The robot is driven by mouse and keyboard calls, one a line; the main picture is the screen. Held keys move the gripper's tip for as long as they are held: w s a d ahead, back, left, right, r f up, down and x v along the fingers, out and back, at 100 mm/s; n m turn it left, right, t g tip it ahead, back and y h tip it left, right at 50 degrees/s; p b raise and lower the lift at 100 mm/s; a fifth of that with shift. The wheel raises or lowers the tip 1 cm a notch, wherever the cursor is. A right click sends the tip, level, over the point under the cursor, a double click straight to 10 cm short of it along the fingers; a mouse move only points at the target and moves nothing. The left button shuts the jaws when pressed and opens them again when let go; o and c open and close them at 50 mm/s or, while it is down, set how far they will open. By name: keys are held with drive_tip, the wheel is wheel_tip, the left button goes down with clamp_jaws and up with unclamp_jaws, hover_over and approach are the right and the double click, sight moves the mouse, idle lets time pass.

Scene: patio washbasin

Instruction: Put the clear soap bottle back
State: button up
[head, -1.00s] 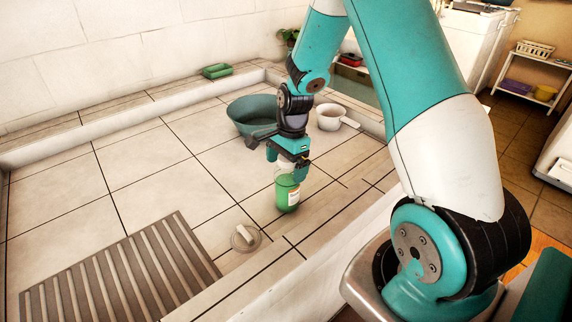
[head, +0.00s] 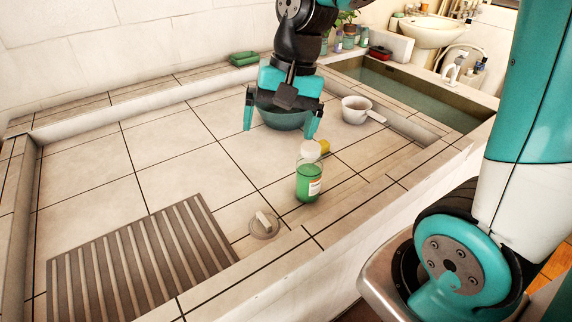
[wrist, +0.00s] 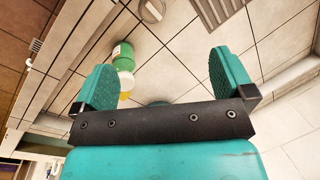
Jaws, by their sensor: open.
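The clear soap bottle (head: 309,180), with green liquid, a pale label and a whitish top, stands upright on the tiled washbasin floor near the front ledge. It also shows in the wrist view (wrist: 123,56), left of centre beside one finger. My gripper (head: 281,125) is open and empty, raised behind and left of the bottle in the head view, with its fingers apart from it.
A green basin (head: 284,118) sits behind my gripper, with a white pot (head: 356,109) to its right. A small yellow object (head: 324,146) lies behind the bottle. A round drain plug (head: 265,225) and slatted rack (head: 140,250) are in front. Several bottles (head: 349,38) stand beyond the water trough (head: 420,95).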

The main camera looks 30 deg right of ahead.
drive_tip(key=s+a+r+n, duration=0.1)
drive_tip(key=s+a+n, duration=0.3)
drive_tip(key=s+n, duration=0.2)
drive_tip(key=s+a+r+n+y, duration=0.1)
drive_tip(key=s+a+n, duration=0.3)
drive_tip(key=s+n, duration=0.2)
drive_tip(key=shift+s+a+r+n, duration=0.25)
drive_tip(key=shift+s+a+n, duration=0.15)
drive_tip(key=shift+s, duration=0.75)
